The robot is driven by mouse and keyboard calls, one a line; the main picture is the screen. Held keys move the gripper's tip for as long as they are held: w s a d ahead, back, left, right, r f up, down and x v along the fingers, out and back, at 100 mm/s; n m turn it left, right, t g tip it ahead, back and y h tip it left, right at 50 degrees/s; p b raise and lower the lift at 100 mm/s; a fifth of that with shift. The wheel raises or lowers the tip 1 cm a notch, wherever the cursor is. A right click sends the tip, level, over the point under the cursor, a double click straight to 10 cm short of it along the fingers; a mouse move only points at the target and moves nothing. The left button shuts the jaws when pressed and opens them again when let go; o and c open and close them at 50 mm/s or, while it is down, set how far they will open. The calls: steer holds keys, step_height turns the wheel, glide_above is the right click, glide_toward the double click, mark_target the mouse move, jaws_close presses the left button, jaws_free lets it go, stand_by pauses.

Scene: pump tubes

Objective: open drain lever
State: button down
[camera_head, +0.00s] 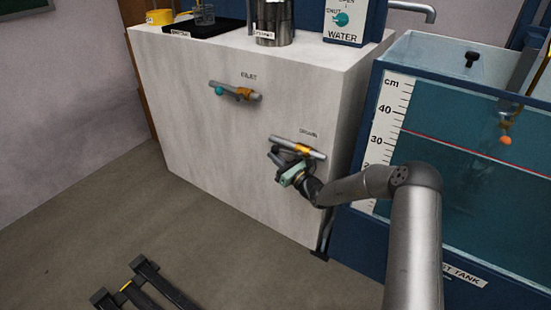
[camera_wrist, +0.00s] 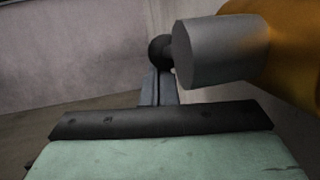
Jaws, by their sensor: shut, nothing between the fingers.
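The drain valve is on the front of the white cabinet, below a small label in the head view, with a grey pipe (camera_head: 313,154) and a yellow body (camera_head: 301,149). In the wrist view a grey cylinder (camera_wrist: 220,52) and the yellow body (camera_wrist: 295,45) fill the upper right. A black ball knob (camera_wrist: 160,53) shows just left of the cylinder, partly hidden by it. My gripper (camera_head: 274,154) is at the valve's left end, just below the pipe. Its fingers (camera_wrist: 160,85) are shut together, below the knob. Contact with the knob cannot be told.
Another valve with a teal knob (camera_head: 219,91) is higher on the cabinet (camera_head: 200,140), to the left. A blue-framed water tank (camera_head: 460,150) with a cm scale stands close on the right. The floor (camera_head: 210,250) in front is mostly clear; a dark frame (camera_head: 145,285) lies there.

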stand_by(0.3)
steer(key=s+d+f, duration=0.1)
steer(key=s+f, duration=0.1)
steer(key=f, duration=0.4)
steer(key=s+d+f+p, duration=0.1)
steer(key=s+f, duration=0.1)
steer(key=f, duration=0.5)
steer(key=shift+s+d, duration=0.35)
steer(key=shift+s, duration=0.05)
